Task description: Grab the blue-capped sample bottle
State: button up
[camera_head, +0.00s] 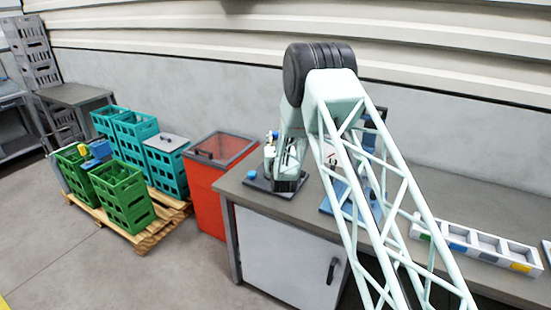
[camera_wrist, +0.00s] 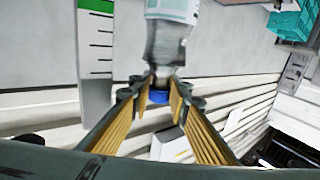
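The sample bottle (camera_wrist: 168,45) shows in the wrist view, with a pale label at the top edge of the picture and a grey narrower part below it. Its blue cap (camera_wrist: 158,97) lies between my fingertips. My gripper (camera_wrist: 162,88) is closed in on the bottle close to the cap, one finger on each side, with no clear gap seen. In the head view a small blue part (camera_head: 274,135) shows beside my wrist above the bench's left end. My arm hides much there, and I cannot tell whether the bottle is lifted.
The grey bench (camera_head: 235,187) carries a black plate (camera_head: 262,186) with a small blue piece (camera_head: 252,174), and a white compartment tray (camera_head: 480,246) at the right. An orange bin (camera_head: 205,195) stands left of it. Green crates (camera_head: 125,200) and teal crates (camera_head: 165,165) stand on a pallet.

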grip_shut()
jog(key=shift+r, duration=0.1)
jog(key=shift+r, duration=0.1)
jog(key=shift+r, duration=4.9)
jog(key=shift+w+a, duration=0.1)
